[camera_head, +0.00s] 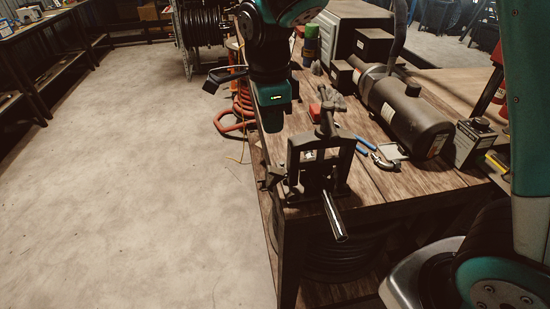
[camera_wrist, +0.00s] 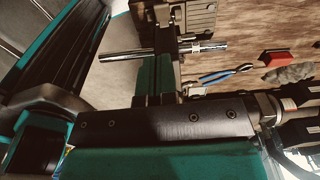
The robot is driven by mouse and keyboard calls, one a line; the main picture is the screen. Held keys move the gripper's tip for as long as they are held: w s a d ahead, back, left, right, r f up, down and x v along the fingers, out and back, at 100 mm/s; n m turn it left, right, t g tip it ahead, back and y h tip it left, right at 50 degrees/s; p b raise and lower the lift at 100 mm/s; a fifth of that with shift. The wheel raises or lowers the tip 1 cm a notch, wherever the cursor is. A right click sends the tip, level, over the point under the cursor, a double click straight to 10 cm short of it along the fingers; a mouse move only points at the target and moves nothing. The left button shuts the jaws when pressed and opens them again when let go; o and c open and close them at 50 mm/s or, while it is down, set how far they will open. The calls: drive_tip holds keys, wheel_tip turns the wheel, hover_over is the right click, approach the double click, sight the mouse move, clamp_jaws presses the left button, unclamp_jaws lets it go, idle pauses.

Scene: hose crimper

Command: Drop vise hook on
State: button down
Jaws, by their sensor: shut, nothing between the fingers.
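The vise (camera_head: 313,150) stands on the front left corner of the wooden bench, its dark frame upright with a screw handle on top. A shiny metal pipe (camera_head: 335,215) sticks out of its front, towards me and down. The vise (camera_wrist: 185,18) and the pipe (camera_wrist: 150,52) also show at the top of the wrist view. I cannot make out the hook apart from the dark frame. My gripper (camera_head: 270,125) is above the bench's left edge, behind and left of the vise, and looks apart from it. It is shut and empty.
Blue-handled pliers (camera_head: 368,150) lie right of the vise. A large dark cylinder (camera_head: 410,115) and boxes (camera_head: 374,46) fill the bench behind and to the right. A red hose coil (camera_head: 238,110) is beyond the left edge. The floor (camera_head: 130,180) on the left is clear.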

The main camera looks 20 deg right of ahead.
sight(276, 171)
drive_tip(key=shift+f, duration=0.1)
idle(0.3)
drive_tip(key=f, duration=0.3)
drive_tip(key=f+p, duration=0.1)
drive_tip(key=f, duration=0.2)
drive_tip(key=f+p, duration=0.1)
drive_tip(key=f, duration=0.3)
drive_tip(key=shift+d, duration=0.25)
